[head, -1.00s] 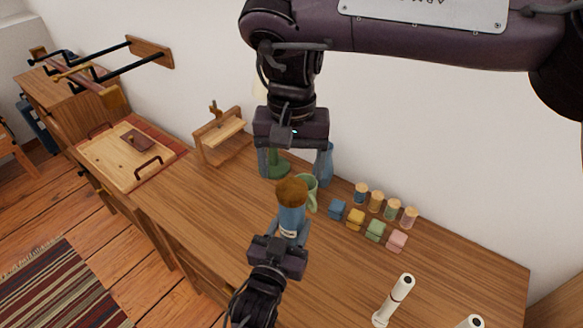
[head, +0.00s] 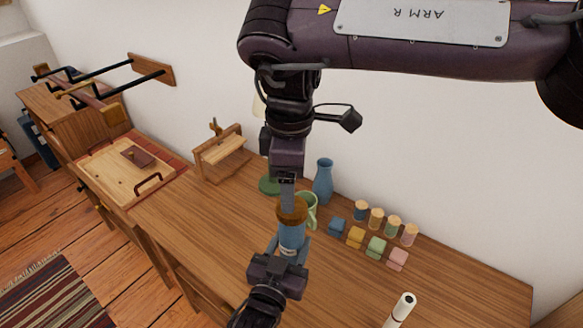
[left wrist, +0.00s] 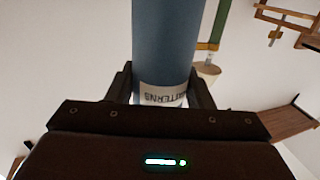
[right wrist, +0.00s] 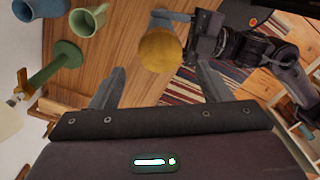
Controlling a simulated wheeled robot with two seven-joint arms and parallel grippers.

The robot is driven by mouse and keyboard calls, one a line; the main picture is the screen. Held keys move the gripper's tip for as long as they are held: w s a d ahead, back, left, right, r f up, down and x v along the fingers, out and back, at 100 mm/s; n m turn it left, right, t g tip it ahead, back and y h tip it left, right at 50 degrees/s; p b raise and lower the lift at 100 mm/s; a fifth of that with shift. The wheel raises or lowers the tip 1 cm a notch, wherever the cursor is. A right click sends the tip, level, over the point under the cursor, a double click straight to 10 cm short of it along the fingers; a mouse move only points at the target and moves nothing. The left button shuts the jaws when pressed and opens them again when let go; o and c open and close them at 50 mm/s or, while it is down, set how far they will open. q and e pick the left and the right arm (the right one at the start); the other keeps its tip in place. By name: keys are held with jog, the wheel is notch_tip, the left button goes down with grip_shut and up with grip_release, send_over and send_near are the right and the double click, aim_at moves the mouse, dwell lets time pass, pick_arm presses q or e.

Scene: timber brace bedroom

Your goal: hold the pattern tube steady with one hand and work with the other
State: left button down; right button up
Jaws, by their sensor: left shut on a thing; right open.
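The pattern tube (head: 291,236) is a blue cylinder with a brown cork-like cap (head: 291,208), upright above the desk. My left gripper (head: 285,250) is shut on the tube's lower part. In the left wrist view the blue tube (left wrist: 165,45) stands between the fingers, with a white label reading "PATTERNS". My right gripper (head: 289,196) is open and points down just above the cap. In the right wrist view the round cap (right wrist: 160,52) shows between and beyond the open fingers, closer to the right one. No contact is visible there.
A green mug (head: 309,208) stands close behind the tube, with a blue vase (head: 323,181) and a green lamp base (head: 269,185) behind. Several corked jars (head: 376,218) and coloured blocks (head: 356,237) stand to the right. A white cylinder (head: 402,309) stands at the front right.

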jog(key=n, duration=0.6)
jog(key=shift+r+n, duration=0.2)
jog(key=shift+n, duration=0.2)
jog(key=n, duration=0.4)
jog(key=shift+r, duration=0.1)
jog(key=n, duration=0.4)
jog(key=shift+r, duration=0.1)
jog(key=n, duration=0.6)
jog(key=shift+r+n, duration=0.15)
jog(key=shift+n, duration=0.25)
jog(key=n, duration=0.6)
jog(key=shift+r+n, duration=0.15)
jog(key=shift+n, duration=0.15)
jog(key=n, duration=0.4)
jog(key=shift+r, duration=0.15)
jog(key=n, duration=0.6)
jog(key=shift+d+r, duration=0.1)
jog(key=shift+r, duration=0.05)
jog(key=n, duration=0.5)
jog(key=shift+r, duration=0.1)
